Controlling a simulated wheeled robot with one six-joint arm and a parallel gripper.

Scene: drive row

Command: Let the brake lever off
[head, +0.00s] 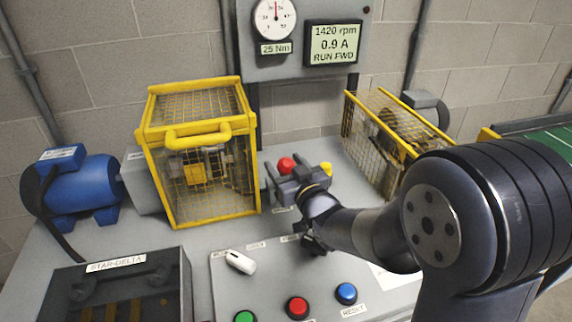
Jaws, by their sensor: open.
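A red round knob (286,164) shows just beyond my gripper, between the two cages. It looks like the brake lever's end, but its shaft and base are hidden behind the gripper, so I cannot tell the lever's angle. My gripper (284,175) is open, with its fingers pointing away from me towards the red knob. The knob appears between or just past the fingertips; I cannot tell if they touch. A yellow knob (326,167) shows just right of the gripper, partly hidden.
A yellow mesh guard (200,150) with a handle stands left, beside a blue motor (80,187). Another yellow cage (372,130) stands right. The display (334,45) reads 1420 rpm, 0.9 A, RUN FWD. Green, red (297,307) and blue buttons and a white switch (240,262) lie in front.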

